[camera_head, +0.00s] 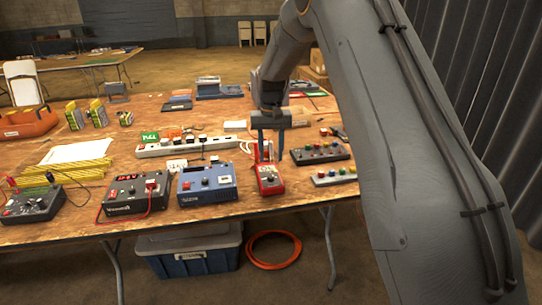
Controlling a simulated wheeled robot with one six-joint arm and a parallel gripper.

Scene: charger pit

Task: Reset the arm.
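My arm comes down from the upper right and covers much of the right side of the head view. My gripper (268,148) points down above the table, with its two fingers apart and a gap between them. It hangs over or just behind a red handheld meter (269,178). Nothing shows between the fingers, though they are small in the picture. Whether the fingertips touch the meter, I cannot tell.
The wooden table (60,225) is crowded: a blue power supply (206,184), a black one (134,195), a white power strip (187,146), a button box (320,153) and yellow rods (75,171). A blue bin (190,258) and orange cable coil (273,249) are on the floor.

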